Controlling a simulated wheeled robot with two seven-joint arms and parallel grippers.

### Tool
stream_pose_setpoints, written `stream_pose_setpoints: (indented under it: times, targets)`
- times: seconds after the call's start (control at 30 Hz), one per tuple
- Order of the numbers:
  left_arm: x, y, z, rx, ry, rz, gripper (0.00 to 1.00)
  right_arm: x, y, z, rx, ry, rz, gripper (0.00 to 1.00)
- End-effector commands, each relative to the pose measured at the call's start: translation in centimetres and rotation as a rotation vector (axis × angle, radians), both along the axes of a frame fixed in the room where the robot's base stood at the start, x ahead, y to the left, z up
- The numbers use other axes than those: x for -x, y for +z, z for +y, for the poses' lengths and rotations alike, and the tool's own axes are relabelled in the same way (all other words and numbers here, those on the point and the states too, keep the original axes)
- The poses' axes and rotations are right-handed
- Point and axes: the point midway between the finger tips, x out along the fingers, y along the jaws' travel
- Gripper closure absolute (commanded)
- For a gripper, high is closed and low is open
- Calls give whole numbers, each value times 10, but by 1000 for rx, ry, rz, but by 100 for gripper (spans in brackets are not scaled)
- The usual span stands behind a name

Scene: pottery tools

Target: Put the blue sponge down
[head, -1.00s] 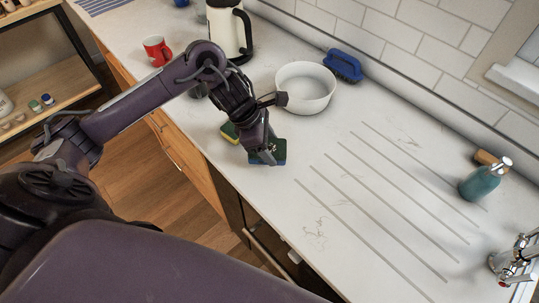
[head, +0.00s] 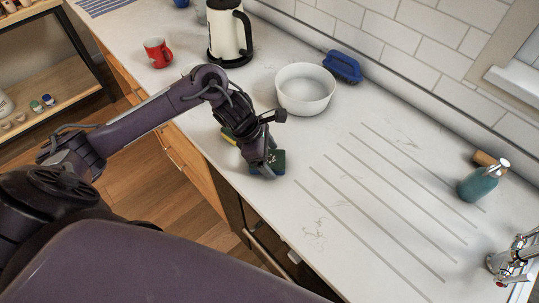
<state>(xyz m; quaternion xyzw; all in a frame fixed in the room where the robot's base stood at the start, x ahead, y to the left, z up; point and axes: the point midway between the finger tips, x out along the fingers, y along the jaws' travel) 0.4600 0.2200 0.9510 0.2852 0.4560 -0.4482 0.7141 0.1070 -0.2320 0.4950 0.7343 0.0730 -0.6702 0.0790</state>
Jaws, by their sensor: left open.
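The blue sponge (head: 278,161) has a dark green scouring face and blue sides. It sits on the white counter (head: 245,190) near the front edge, partly hidden by my left gripper. My left gripper (head: 267,166) is open and right over the sponge. Its fingers overlap the sponge in the picture, and I cannot tell whether they touch it. My right gripper is not in view.
A yellow and green sponge (head: 228,135) lies just left, partly behind my arm.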

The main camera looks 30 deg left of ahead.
Motion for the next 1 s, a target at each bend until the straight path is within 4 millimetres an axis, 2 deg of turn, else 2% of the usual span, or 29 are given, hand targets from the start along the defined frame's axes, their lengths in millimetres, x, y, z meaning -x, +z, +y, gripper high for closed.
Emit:
stream_pose_setpoints:
  times: [0.13, 0.23, 0.43, 0.5, 0.7, 1.0]
  targets:
    - [0, 5, 2, 0, 0, -2, 20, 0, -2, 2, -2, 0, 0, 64]
    - [2, 15, 8, -2, -1, -4, 20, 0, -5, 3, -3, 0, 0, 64]
    - [10, 53, 24, -5, -2, -7, 20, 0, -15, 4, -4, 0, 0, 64]
    - [12, 68, 30, -5, -1, -6, 20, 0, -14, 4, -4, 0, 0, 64]
    - [19, 98, 42, -4, 1, -4, 20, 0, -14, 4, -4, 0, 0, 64]
    - [22, 109, 46, 0, 0, 1, 20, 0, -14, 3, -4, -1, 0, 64]
